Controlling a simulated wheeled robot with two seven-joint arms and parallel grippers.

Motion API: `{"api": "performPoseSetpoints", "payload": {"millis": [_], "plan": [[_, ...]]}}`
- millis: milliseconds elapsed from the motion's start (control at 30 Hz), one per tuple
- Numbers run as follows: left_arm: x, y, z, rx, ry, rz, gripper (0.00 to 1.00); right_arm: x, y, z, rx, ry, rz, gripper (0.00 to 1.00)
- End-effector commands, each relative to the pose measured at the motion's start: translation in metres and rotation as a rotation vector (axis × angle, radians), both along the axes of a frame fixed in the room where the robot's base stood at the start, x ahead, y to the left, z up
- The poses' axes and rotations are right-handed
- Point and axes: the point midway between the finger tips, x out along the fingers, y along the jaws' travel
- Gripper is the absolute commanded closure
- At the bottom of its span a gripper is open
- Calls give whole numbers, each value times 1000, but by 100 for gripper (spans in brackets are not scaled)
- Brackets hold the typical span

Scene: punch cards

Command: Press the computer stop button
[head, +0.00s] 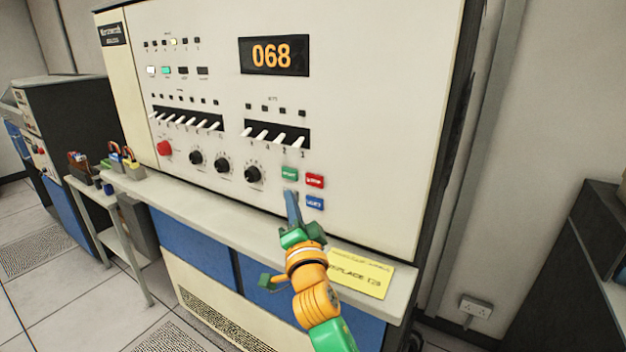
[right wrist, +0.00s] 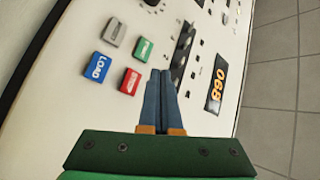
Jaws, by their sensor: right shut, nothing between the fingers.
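The red stop button (head: 315,181) sits on the cream front panel of the computer (head: 380,120), in a small block of buttons at its lower right. It also shows in the right wrist view (right wrist: 130,81), left of my fingers. My right gripper (head: 291,194) is shut and empty, its blue fingers pointing at the panel just left of and below the red button. In the right wrist view its fingertips (right wrist: 160,73) lie to the right of the red button. I cannot tell whether they touch the panel. My left gripper is not in view.
A green button (head: 290,174) and a blue button (head: 315,203) adjoin the red one; a grey button (right wrist: 114,32) shows in the wrist view. Knobs (head: 252,174) and switches (head: 275,135) lie left. A ledge (head: 215,211) with a yellow note (head: 360,272) juts out below.

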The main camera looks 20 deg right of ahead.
Motion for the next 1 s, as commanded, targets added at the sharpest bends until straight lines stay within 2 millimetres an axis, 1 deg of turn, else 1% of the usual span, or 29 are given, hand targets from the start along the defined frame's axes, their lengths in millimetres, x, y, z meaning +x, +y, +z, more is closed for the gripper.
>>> {"api": "performPoseSetpoints", "payload": {"millis": [200, 400, 600, 1000], "plan": [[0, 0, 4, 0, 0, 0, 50, 20, -26, 1, -3, 2, -3, 100], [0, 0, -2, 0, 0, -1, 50, 33, -42, -1, -2, 1, -1, 100], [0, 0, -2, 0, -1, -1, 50, 37, -47, 0, 1, 0, 2, 100], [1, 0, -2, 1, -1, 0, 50, 37, -47, 0, 1, 0, 1, 100]]}}
